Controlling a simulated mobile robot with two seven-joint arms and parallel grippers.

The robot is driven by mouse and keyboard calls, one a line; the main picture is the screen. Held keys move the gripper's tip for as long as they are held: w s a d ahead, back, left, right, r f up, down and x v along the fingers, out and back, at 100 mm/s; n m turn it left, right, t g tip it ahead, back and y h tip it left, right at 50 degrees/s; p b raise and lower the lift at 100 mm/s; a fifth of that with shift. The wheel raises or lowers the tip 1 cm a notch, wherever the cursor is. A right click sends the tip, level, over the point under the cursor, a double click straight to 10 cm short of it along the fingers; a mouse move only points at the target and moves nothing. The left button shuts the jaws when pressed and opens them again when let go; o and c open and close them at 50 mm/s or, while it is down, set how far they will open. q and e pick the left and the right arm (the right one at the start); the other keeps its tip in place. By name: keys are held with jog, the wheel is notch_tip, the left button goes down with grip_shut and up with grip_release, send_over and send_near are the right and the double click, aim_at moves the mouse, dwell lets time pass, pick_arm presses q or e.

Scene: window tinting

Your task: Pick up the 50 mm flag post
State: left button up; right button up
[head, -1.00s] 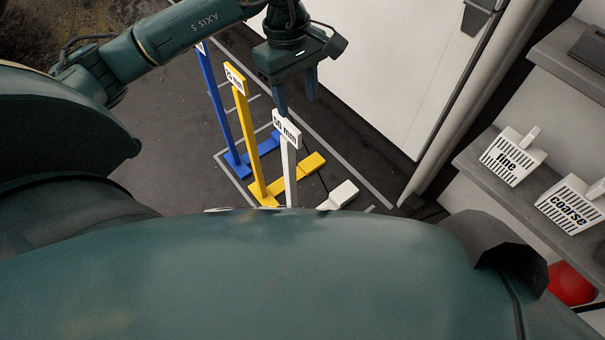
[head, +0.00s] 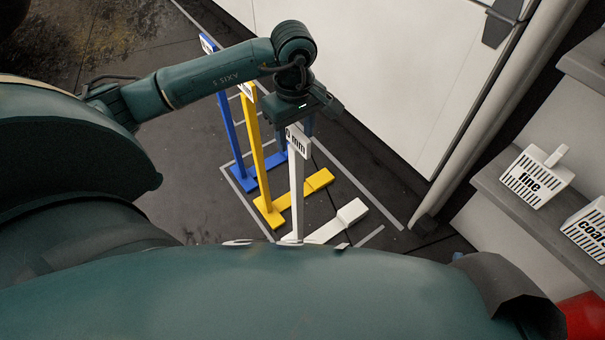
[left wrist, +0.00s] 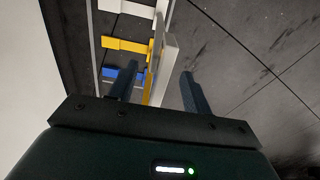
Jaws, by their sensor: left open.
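The white 50 mm flag post (head: 297,190) stands upright on its white foot (head: 340,220), nearest of three posts; its label plate (head: 298,142) is partly readable. My left gripper (head: 296,125) is open at the top of this post. In the left wrist view the white plate (left wrist: 168,62) shows between the two spread fingers of my left gripper (left wrist: 160,84), apart from the right finger; I cannot tell whether the left finger touches it. The lower end of the post is partly hidden by my own body. My right gripper is not seen.
A yellow post (head: 257,160) and a blue post (head: 226,115) stand just behind and left, close to my left arm. A white panel (head: 370,70) is behind.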

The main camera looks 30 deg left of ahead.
pick_arm(q)
notch_tip(320, 180, down, 2)
jog(key=shift+f, duration=0.2)
grip_shut()
dwell(0.4)
jog(key=shift+r, duration=0.1)
dwell(0.9)
